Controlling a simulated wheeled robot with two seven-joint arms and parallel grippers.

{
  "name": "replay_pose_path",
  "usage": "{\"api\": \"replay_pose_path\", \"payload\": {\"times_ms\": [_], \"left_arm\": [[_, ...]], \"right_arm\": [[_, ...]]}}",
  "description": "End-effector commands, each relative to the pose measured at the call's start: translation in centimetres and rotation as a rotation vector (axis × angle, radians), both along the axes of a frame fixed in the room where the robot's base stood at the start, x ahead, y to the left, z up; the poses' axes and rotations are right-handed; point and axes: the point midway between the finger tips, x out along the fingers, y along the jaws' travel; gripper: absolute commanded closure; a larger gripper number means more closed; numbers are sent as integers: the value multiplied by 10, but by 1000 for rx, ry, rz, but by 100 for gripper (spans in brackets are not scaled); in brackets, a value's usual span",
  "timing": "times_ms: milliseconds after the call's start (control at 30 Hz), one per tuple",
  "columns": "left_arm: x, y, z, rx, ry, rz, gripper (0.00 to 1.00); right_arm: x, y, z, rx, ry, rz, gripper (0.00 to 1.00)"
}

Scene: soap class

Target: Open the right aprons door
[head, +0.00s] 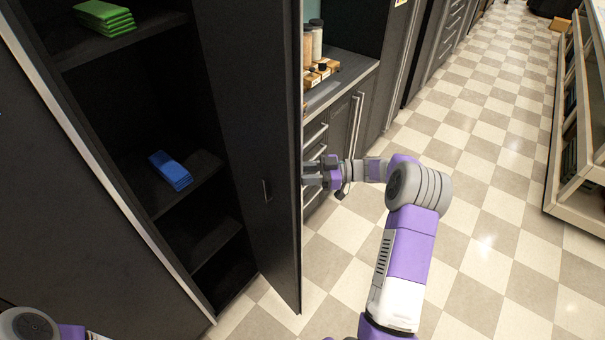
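A tall dark cabinet has its right door (250,120) standing swung out, with its edge towards me. Inside, a stack of folded green cloths (104,18) lies on an upper shelf and folded blue cloths (170,171) lie on a lower one. My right gripper (308,173) is beside the door's free edge, on its outer side, pointing left. Its two fingers appear spread; the tips reach the door edge and may be partly hidden. My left arm shows only in the bottom left corner, with its gripper outside the picture.
Dark drawers and cupboards (342,130) run behind the door, with jars and bottles (313,45) on a counter. An open shelf unit (570,130) stands at the right. The checkered floor (480,200) between is clear.

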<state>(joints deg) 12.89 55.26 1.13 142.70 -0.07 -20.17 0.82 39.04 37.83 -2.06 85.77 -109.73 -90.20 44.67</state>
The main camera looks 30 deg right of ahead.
Motion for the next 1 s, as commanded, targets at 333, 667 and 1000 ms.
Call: {"api": "replay_pose_path", "payload": {"times_ms": [333, 667, 1000], "left_arm": [[0, 0, 0, 0, 0, 0, 57], [0, 0, -1, 0, 0, 0, 57], [0, 0, -7, 0, 0, 0, 57]], "right_arm": [[-1, -1, -1, -2, 3, -3, 66], [-5, -11, -3, -3, 5, -7, 66], [-30, -58, -2, -3, 4, -6, 66]]}}
